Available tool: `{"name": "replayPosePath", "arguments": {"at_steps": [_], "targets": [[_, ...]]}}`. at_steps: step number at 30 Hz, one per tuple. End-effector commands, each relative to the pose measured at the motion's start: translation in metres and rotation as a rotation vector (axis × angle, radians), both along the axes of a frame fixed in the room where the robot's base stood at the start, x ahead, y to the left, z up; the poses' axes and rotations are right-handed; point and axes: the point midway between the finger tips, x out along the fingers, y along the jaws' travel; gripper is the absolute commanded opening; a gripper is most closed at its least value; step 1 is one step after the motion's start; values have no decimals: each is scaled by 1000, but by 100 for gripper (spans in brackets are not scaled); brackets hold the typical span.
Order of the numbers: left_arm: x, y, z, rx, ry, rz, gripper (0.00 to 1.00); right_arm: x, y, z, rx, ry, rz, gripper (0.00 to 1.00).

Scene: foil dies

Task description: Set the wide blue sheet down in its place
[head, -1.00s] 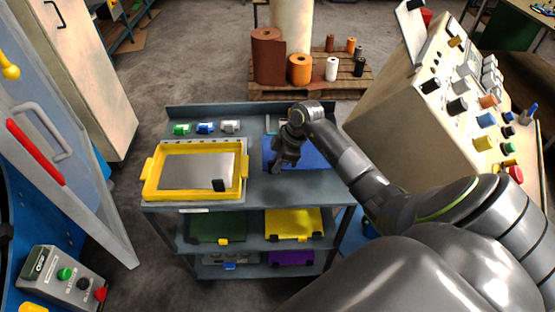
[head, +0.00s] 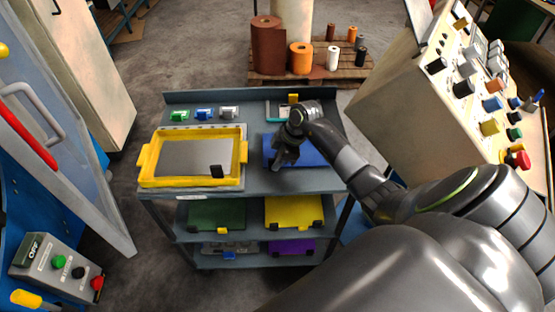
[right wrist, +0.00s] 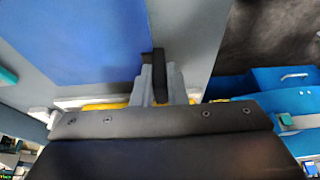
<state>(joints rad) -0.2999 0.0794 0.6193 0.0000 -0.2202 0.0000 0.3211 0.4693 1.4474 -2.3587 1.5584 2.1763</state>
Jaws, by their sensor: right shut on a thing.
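The wide blue sheet (head: 312,155) is at the right of the cart's top, flat on it or just above it; I cannot tell which. My right gripper (head: 283,160) hides its left part in the head view. In the right wrist view, the blue sheet (right wrist: 85,40) spreads at the upper left. The gripper's fingers (right wrist: 160,80) are shut at its edge around a narrow black piece that looks like its tab. My left gripper is not in view.
A yellow frame (head: 243,165) around a grey plate takes the left of the cart top (head: 260,187). Green, blue and grey small pieces (head: 204,114) line the back. Shelves below hold green, yellow (head: 293,211) and purple sheets. A control console (head: 400,125) stands close on the right.

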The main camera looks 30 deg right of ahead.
Motion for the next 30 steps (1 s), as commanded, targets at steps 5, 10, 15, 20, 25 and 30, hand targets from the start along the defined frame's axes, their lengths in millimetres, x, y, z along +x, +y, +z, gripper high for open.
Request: {"name": "replayPosePath", "arguments": {"at_steps": [5, 10, 15, 20, 25, 30], "targets": [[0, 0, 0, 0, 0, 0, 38, 0, 0, 0, -1, -1, 1, 0], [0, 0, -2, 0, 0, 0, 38, 0, 0, -3, 1, -1, 1, 0], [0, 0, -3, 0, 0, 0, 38, 0, 0, -6, 1, -1, 1, 0], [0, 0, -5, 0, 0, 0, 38, 0, 0, -9, 1, -1, 1, 0], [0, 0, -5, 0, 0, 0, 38, 0, 0, -11, 0, -2, 1, 19], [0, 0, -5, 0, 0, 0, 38, 0, 0, -11, 1, -1, 1, 38]]}}
